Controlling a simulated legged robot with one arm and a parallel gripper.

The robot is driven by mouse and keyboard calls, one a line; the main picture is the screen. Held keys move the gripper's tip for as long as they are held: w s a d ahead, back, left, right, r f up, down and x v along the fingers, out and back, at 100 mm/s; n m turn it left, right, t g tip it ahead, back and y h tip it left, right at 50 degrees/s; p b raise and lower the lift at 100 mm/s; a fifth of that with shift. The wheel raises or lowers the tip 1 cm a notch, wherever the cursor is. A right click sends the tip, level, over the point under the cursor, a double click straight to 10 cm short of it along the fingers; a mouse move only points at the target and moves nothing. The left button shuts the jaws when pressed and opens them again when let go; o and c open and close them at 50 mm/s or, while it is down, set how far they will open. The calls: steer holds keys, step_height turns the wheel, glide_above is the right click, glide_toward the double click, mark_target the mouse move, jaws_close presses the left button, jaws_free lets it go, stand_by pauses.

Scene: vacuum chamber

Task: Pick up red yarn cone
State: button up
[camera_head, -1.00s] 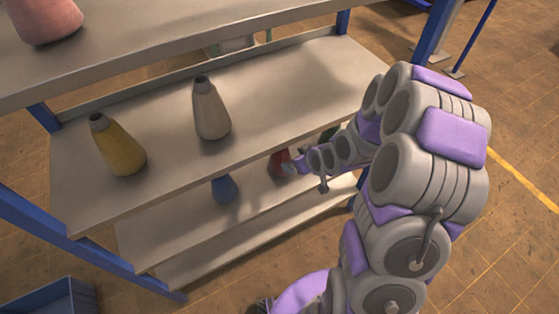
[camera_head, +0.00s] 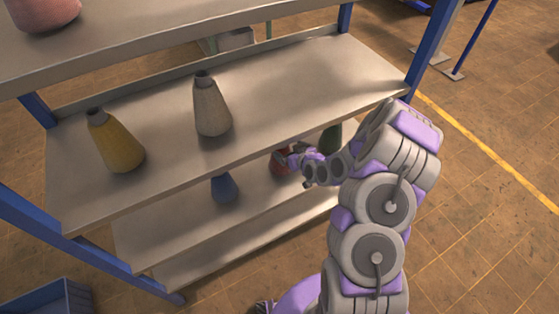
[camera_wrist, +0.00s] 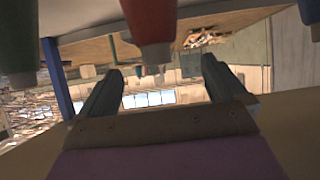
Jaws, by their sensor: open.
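The red yarn cone (camera_head: 279,167) stands on the shelf below the one with the yellow and grey cones, partly hidden behind my gripper (camera_head: 293,159). In the wrist view, which looks inverted, the red cone (camera_wrist: 150,18) enters from the top, its narrow pale tip pointing down. My gripper (camera_wrist: 160,82) is open there, with one finger on each side of the cone's tip. The tip lies in line with the gap. I cannot tell how deep it is between the fingers, and no contact is visible.
A blue cone (camera_head: 223,188) stands left of the red one and a dark green cone (camera_head: 331,138) stands right. Yellow (camera_head: 117,145) and grey (camera_head: 211,108) cones stand on the shelf above, whose front edge overhangs. A blue rack post (camera_head: 428,50) is at right.

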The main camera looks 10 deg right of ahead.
mark_target(284, 149)
steer(key=w, duration=0.1)
steer(key=w+f, duration=0.1)
steer(key=w+f+b, duration=0.1)
steer(key=w, duration=0.1)
steer(key=shift+f, duration=0.25)
steer(key=shift+w+a+f, duration=0.3)
steer(key=shift+w+a, duration=0.15)
steer(key=shift+a, duration=0.25)
steer(key=x, duration=0.1)
steer(key=b+x, duration=0.1)
steer(key=x, duration=0.1)
steer(key=b+x, duration=0.1)
steer(key=shift+w+d+f, duration=0.1)
steer(key=shift+w+d, duration=0.1)
steer(key=shift+w, duration=0.1)
steer(key=shift+a, duration=0.2)
steer(key=c, duration=0.4)
steer(key=shift+d, duration=0.1)
steer(key=c, duration=1.4)
